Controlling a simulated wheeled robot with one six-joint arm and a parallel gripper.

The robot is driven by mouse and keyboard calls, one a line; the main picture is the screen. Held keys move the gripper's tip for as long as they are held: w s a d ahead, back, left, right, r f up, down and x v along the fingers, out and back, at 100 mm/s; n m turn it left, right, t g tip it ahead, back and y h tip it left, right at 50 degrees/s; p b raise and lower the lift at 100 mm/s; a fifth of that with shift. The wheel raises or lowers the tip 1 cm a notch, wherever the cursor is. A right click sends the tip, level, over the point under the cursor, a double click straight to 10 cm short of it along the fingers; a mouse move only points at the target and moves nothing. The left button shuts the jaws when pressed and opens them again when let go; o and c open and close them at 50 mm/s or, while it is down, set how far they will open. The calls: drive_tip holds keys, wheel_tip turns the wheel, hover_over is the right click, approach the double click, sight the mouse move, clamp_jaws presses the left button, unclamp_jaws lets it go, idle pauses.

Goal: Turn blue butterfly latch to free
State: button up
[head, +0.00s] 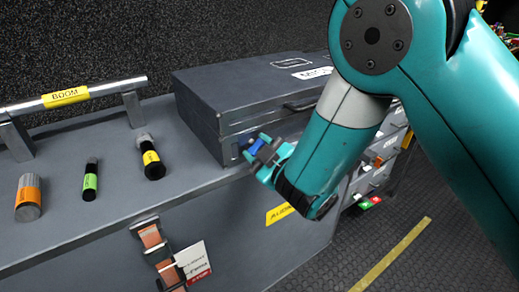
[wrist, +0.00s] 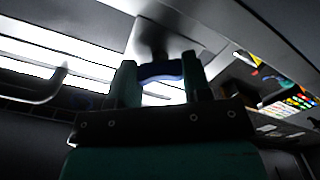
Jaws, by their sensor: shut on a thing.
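The blue butterfly latch (head: 256,146) is on the front of the grey case (head: 220,95), near its left end. My gripper (head: 264,152) reaches it from the right and is shut on it. In the wrist view the blue latch (wrist: 160,71) lies between the two fingers of my gripper (wrist: 160,82). The case lid looks closed. The fingers hide part of the latch, and I cannot tell its exact turn angle.
The case stands on a grey bench (head: 100,190). A BOOM-labelled bar (head: 90,92), an orange-banded cylinder (head: 28,196), a green-banded one (head: 90,180) and a yellow-banded one (head: 150,158) are at left. A strap (head: 155,245) hangs in front. Drawers are behind my arm.

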drive_tip(key=n, duration=0.4)
drive_tip(key=shift+n, duration=2.5)
drive_tip(key=o, duration=0.9)
drive_tip(key=shift+s, duration=0.1)
